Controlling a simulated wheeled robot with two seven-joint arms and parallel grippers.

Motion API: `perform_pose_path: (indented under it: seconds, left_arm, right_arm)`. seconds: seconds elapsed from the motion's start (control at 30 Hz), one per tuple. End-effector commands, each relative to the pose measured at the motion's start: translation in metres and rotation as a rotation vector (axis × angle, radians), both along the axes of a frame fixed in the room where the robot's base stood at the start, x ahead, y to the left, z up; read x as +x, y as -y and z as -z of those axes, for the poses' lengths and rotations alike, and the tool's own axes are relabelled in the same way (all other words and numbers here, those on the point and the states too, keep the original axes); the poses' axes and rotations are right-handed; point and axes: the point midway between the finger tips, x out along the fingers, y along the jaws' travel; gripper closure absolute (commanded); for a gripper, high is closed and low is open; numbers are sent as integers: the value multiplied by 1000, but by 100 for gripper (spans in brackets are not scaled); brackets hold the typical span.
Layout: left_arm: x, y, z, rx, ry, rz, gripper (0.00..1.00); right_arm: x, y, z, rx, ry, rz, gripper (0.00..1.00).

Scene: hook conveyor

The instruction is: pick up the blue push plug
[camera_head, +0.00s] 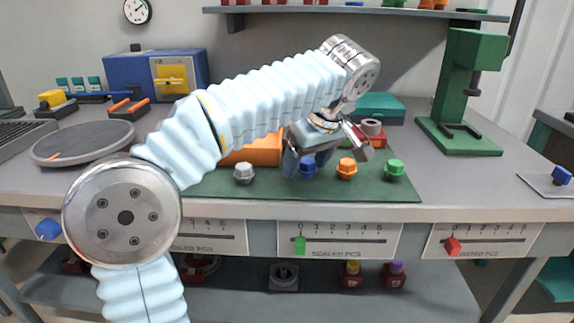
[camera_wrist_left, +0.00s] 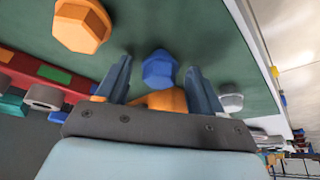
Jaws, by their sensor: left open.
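The blue push plug (camera_head: 308,170) stands on the green mat (camera_head: 225,187) in the head view, between a grey plug (camera_head: 244,173) and an orange plug (camera_head: 347,168). My left gripper (camera_head: 308,160) is over it, pointing down, and partly hides it. In the left wrist view the blue plug (camera_wrist_left: 159,69) shows between the two fingers of my open left gripper (camera_wrist_left: 158,78), with a gap on each side. The fingers do not appear to touch it. My right gripper is not in view.
A green plug (camera_head: 394,169) stands right of the orange one. A green press (camera_head: 465,100) stands at the back right, and a round grey plate (camera_head: 84,143) at the left. The mat's front strip is clear.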

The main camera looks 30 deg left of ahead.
Motion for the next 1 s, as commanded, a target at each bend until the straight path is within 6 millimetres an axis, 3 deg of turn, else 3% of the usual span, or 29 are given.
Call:
perform_pose_path:
  seconds: [0.23, 0.6, 1.0]
  left_arm:
    - [2, 2, 2, -1, 1, -1, 33]
    - [1, 2, 2, 0, 0, 0, 88]
    - [-1, -2, -2, 1, 1, 0, 88]
  right_arm:
    - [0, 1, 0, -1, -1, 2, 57]
    - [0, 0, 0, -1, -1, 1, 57]
    - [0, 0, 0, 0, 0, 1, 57]
